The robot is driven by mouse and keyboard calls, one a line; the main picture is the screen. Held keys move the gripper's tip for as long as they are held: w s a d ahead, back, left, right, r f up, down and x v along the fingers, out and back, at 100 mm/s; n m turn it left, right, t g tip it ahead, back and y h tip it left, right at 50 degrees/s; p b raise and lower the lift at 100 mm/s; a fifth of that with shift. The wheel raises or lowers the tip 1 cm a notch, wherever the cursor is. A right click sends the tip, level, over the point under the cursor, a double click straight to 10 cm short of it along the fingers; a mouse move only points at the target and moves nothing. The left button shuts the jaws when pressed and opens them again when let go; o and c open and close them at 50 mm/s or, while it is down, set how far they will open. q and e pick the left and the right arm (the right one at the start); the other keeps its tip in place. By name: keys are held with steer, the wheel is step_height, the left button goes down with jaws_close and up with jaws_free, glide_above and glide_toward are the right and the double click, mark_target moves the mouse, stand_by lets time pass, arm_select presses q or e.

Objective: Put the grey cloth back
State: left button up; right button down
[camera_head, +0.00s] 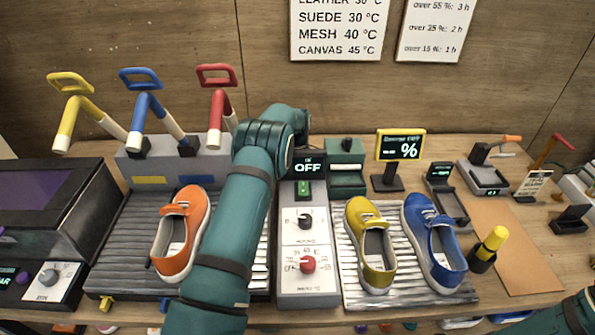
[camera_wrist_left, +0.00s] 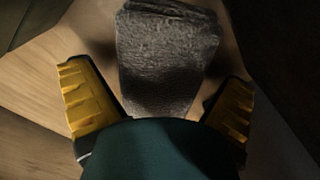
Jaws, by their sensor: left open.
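The grey cloth (camera_wrist_left: 165,50) shows in the left wrist view as a dark, rough-textured folded piece with layered edges at its top. My left gripper (camera_wrist_left: 155,88) is open, with one yellow finger on each side of the cloth's lower part. A visible gap separates each finger from the cloth. My teal forearm hides the cloth's lower end. In the head view my left arm reaches over the bench to the back, and its gripper and the cloth are hidden there. Part of my right arm shows at the lower right corner; its gripper is out of view.
An orange shoe (camera_head: 184,225) stands on the left ribbed tray, beside my left arm. A yellow shoe (camera_head: 378,262) and a blue shoe (camera_head: 437,240) stand on the right one. A control panel (camera_head: 308,270) lies between. Yellow, blue and red handled tools (camera_head: 140,78) stand behind. A yellow-capped bottle (camera_head: 487,250) stands right.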

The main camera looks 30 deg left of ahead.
arm_select(q)
step_height(320, 180, up, 16)
steer(key=f, duration=0.2)
steer(key=f+b, duration=0.1)
steer(key=f, duration=0.1)
steer(key=f+b, duration=0.1)
steer(key=f, duration=0.2)
steer(key=shift+a, duration=0.25)
step_height(320, 180, down, 8)
steer(key=shift+f+b, duration=0.15)
steer(key=shift+b, duration=0.6)
